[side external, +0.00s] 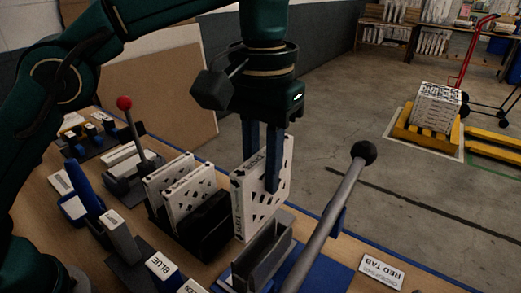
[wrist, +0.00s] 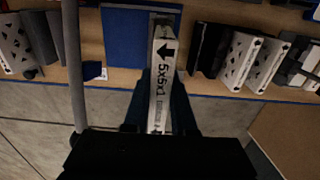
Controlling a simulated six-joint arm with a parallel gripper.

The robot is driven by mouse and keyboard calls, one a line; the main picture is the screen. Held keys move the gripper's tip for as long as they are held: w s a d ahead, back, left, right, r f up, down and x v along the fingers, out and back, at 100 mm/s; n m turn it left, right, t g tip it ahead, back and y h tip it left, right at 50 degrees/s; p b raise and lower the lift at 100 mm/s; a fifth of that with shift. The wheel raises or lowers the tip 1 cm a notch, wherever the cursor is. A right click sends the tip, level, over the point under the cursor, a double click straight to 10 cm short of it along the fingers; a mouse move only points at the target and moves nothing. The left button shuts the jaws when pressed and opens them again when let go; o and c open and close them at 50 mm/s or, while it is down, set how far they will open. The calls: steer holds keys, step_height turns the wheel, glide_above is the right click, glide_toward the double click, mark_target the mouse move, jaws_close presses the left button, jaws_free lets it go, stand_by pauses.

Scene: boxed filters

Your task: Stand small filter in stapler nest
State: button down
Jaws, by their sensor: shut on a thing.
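My gripper (side external: 262,172) is shut on a white small filter (side external: 248,215) with black printed cutouts, its fingers on the two broad faces. The filter is upright. The grey stapler nest (side external: 262,255) is an open-topped slot close below and in front of the filter in the side view. The filter's lower edge appears above or beside the nest; I cannot tell whether they touch. In the wrist view the filter covers most of the nest, on a blue base (wrist: 122,40).
A long lever with a black ball (side external: 363,152) rises right of the nest. A black rack (side external: 205,228) holds white filters (side external: 188,190) to the left. A red-knobbed lever (side external: 125,104) stands farther left. A RED TAB card (side external: 381,272) lies at right.

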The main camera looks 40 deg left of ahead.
mark_target(262, 223)
steer(key=shift+f, duration=0.15)
steer(key=shift+f, duration=2.25)
steer(key=shift+f, duration=0.1)
steer(key=shift+f, duration=1.1)
steer(key=shift+f, duration=0.45)
steer(key=shift+f, duration=0.7)
steer(key=shift+f, duration=0.35)
steer(key=shift+f, duration=0.7)
steer(key=shift+f, duration=0.1)
